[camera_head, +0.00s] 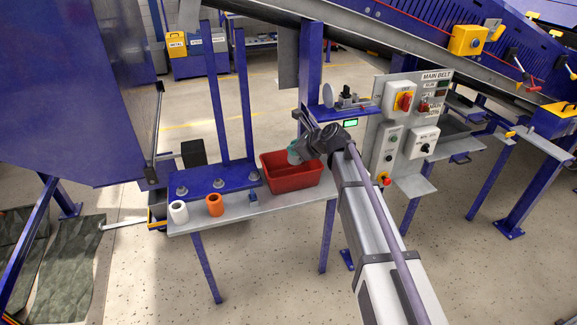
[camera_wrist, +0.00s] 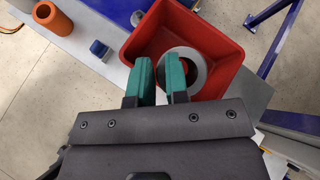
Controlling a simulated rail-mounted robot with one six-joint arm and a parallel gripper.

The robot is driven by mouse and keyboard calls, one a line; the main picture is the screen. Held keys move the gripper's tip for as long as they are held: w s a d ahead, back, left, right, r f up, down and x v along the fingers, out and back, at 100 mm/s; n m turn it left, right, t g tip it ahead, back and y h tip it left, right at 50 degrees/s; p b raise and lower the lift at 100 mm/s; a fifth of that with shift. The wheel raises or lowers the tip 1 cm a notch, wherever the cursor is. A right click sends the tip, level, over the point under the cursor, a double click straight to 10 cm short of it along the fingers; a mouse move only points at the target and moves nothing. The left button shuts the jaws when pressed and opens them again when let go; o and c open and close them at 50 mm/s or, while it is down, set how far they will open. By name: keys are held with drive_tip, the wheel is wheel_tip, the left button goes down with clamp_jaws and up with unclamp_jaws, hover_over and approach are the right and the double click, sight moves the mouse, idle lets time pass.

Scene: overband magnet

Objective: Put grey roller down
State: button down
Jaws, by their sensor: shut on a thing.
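The grey roller (camera_wrist: 200,72) shows end-on in the wrist view as a pale ring with red visible through its hole. My gripper (camera_wrist: 159,68) is shut on it. One green finger overlaps the ring's opening and the other is on its left, so the near wall appears to lie between them. The roller is over or inside the red bin (camera_wrist: 222,42); its height above the bin floor cannot be told. In the head view my gripper (camera_head: 297,153) is at the red bin (camera_head: 297,185), and the roller cannot be made out there.
On the grey bench (camera_head: 230,216), left of the bin, stand a white roller (camera_head: 179,212), an orange roller (camera_head: 214,205) and a small blue piece (camera_head: 253,197). Blue posts (camera_head: 219,90) rise behind them. A control panel (camera_head: 407,130) stands right of the bin.

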sight(291, 160)
drive_tip(key=w, duration=0.1)
drive_tip(key=w+a, duration=0.1)
drive_tip(key=shift+w+f, duration=0.2)
drive_tip(key=shift+w, duration=0.1)
drive_tip(key=f+b, duration=0.2)
drive_tip(key=w+f+b, duration=0.1)
drive_tip(key=f+b, duration=0.5)
drive_tip(key=shift+w+a, duration=0.2)
drive_tip(key=shift+a, duration=0.15)
drive_tip(key=f+b, duration=0.1)
drive_tip(key=b, duration=0.1)
drive_tip(key=f+b, duration=0.2)
drive_tip(key=shift+w+a+f, duration=0.2)
drive_tip(key=shift+w+f, duration=0.1)
drive_tip(key=shift+w, duration=0.1)
drive_tip(key=w+r+g+p, duration=0.1)
drive_tip(key=p, duration=0.2)
drive_tip(key=w+a+r+g+h+p, duration=0.1)
drive_tip(key=r+p, duration=0.1)
drive_tip(key=p, duration=0.1)
drive_tip(key=shift+w+m+g+h, duration=0.2)
drive_tip(key=shift+m+g+h, duration=0.1)
drive_tip(key=shift+m+g, duration=0.1)
drive_tip(key=f+b, duration=0.2)
drive_tip(key=f, duration=0.1)
drive_tip(key=shift+s+d+b, duration=0.2)
drive_tip(key=shift+s+b, duration=0.2)
drive_tip(key=shift+r, duration=0.15)
drive_tip(key=c, duration=1.1)
unclamp_jaws()
